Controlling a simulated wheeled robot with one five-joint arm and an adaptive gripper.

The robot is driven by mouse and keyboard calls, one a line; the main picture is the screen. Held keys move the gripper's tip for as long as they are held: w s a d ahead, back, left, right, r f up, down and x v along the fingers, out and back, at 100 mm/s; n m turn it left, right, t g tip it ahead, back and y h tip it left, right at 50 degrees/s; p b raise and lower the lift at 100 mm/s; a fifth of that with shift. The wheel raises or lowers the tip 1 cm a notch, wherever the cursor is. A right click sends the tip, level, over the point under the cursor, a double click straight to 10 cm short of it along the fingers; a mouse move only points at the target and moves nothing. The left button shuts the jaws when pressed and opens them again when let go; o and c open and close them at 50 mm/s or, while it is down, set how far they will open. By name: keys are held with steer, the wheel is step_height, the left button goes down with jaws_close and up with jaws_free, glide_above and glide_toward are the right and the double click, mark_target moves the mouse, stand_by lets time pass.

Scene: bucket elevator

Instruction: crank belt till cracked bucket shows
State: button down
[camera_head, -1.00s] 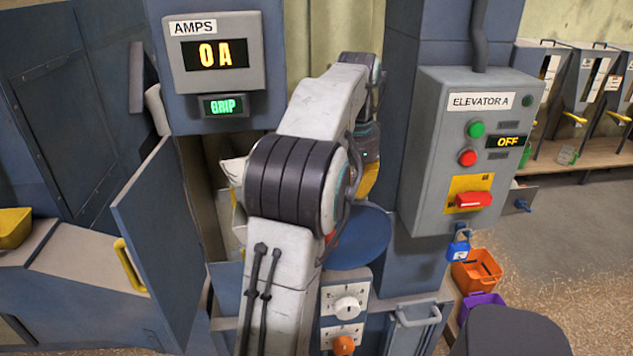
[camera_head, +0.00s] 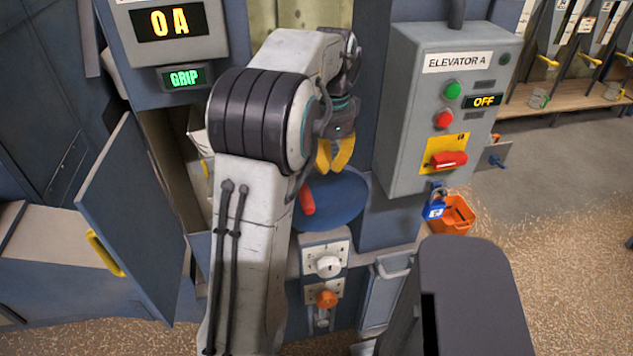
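The blue crank disc (camera_head: 345,212) is on the elevator's front, behind and right of my arm. Its red handle (camera_head: 307,198) shows at the disc's left side. My gripper (camera_head: 333,165) has yellow fingers and hangs just above the disc, apart from the red handle. The fingers look close together, but I cannot tell whether they are shut. Left of my arm, the blue hatch door (camera_head: 135,215) stands open. A pale bucket-like piece (camera_head: 199,128) shows partly in the opening; my arm hides the rest. I see no crack.
The AMPS display (camera_head: 170,22) reads 0 A, with a green GRIP sign (camera_head: 183,78) below. The ELEVATOR A box (camera_head: 440,110) reads OFF, with a red switch (camera_head: 449,160) and a blue padlock (camera_head: 435,205). An orange bin (camera_head: 455,215) stands below.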

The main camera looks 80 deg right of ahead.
mark_target(313, 187)
step_height(313, 187, down, 6)
steer(key=w+p, duration=0.2)
steer(key=p, duration=0.2)
steer(key=shift+w+a+r+p, duration=0.2)
steer(key=shift+a+p, duration=0.2)
steer(key=shift+a, duration=0.05)
steer(key=shift+w+f, duration=0.1)
steer(key=shift+w+a+f+b, duration=0.15)
steer(key=shift+w+b, duration=0.1)
steer(key=shift+b, duration=0.2)
